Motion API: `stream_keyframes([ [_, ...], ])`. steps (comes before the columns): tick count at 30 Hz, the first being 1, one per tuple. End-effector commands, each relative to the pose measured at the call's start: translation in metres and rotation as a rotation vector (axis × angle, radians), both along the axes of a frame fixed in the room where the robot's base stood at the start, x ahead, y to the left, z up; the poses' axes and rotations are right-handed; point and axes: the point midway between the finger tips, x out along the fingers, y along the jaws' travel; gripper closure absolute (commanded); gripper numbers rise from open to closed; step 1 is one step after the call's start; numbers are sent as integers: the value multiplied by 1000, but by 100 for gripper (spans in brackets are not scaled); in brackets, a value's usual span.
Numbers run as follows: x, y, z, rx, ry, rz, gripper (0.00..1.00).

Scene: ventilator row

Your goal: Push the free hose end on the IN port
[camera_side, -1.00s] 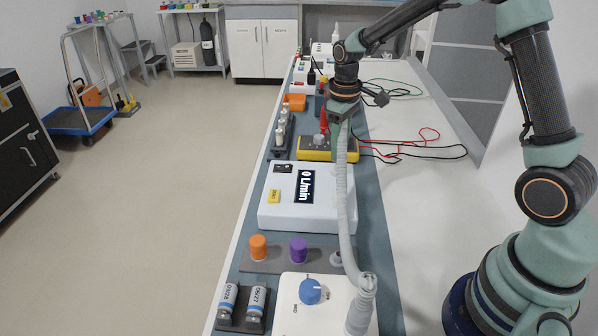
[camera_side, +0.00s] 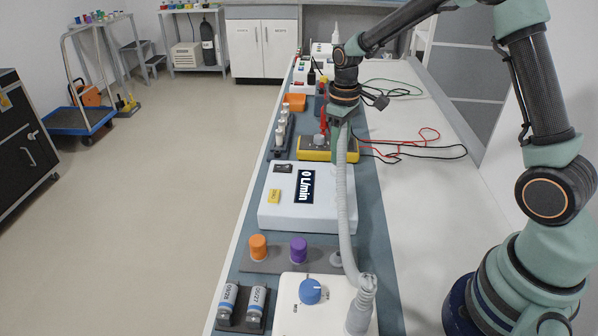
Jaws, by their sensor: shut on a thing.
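My gripper (camera_side: 341,122) points down above the bench, just beyond the white flow meter. It is shut on the upper, free end of the grey corrugated hose (camera_side: 343,190). The hose hangs from my gripper past the right side of the flow meter (camera_side: 285,215), which reads 0 L/min. Its lower end meets a grey upright fitting (camera_side: 361,305) on the white unit with a blue knob (camera_side: 311,291). I cannot make out the IN port; the hose and gripper cover part of that area.
A yellow multimeter (camera_side: 328,150) with red and black leads lies behind the flow meter. Orange (camera_side: 258,246) and purple (camera_side: 298,249) caps stand on a grey strip in front of it. Two labelled cylinders (camera_side: 243,303) lie at front left. The white bench on the right is mostly clear.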

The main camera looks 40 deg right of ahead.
Motion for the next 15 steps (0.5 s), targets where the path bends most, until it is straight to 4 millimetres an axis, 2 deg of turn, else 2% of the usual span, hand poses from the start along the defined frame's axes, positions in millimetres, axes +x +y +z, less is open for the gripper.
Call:
stream_keyframes([
  [15, 0, 0, -10, 0, 1, 0, 100],
])
